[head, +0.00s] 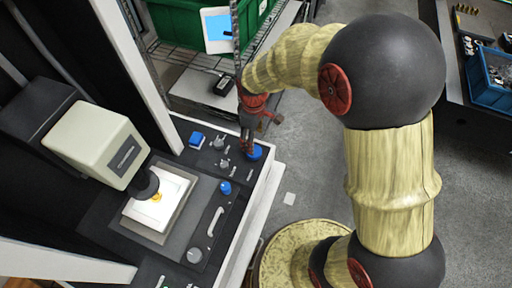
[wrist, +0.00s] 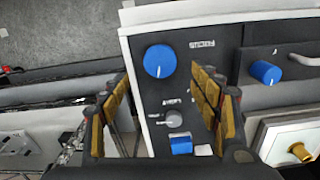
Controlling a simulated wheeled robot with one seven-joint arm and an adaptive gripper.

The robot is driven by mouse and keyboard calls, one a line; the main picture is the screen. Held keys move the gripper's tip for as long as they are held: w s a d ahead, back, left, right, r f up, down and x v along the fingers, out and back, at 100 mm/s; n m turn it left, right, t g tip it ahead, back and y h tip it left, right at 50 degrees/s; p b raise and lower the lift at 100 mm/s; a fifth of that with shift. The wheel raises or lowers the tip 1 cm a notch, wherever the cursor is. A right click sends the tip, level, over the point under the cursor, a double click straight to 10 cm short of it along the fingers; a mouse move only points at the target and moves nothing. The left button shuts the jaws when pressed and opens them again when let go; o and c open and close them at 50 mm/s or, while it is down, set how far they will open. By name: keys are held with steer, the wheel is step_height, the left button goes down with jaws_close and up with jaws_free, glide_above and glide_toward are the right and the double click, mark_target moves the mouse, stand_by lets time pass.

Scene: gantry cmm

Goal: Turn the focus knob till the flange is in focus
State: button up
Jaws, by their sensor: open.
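The blue focus knob (head: 256,153) is at the right edge of the machine's dark control panel. In the wrist view the large blue knob (wrist: 159,61) has a white pointer line and sits beside the "FOCUS" label (wrist: 202,45). My gripper (head: 247,141) is over the panel close to this knob. In the wrist view my open gripper (wrist: 160,84) has its fingers apart to the left and right, with the knob ahead between and beyond the tips; contact does not show. The small brass flange (head: 157,197) lies on the bright stage under the camera head (head: 95,145).
Another blue knob (head: 225,187), a grey knob (wrist: 175,119), a blue button (head: 196,140) and a curved handle (head: 213,222) share the panel. A wire shelf with a green crate (head: 180,22) and a blue-faced panel (head: 219,30) stands behind.

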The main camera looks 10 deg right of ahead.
step_height(320, 180, down, 8)
steer(key=shift+r+b, duration=0.15)
steer(key=shift+b, duration=0.3)
steer(key=c, duration=0.4)
steer(key=c, duration=0.7)
steer(key=shift+c, duration=0.3)
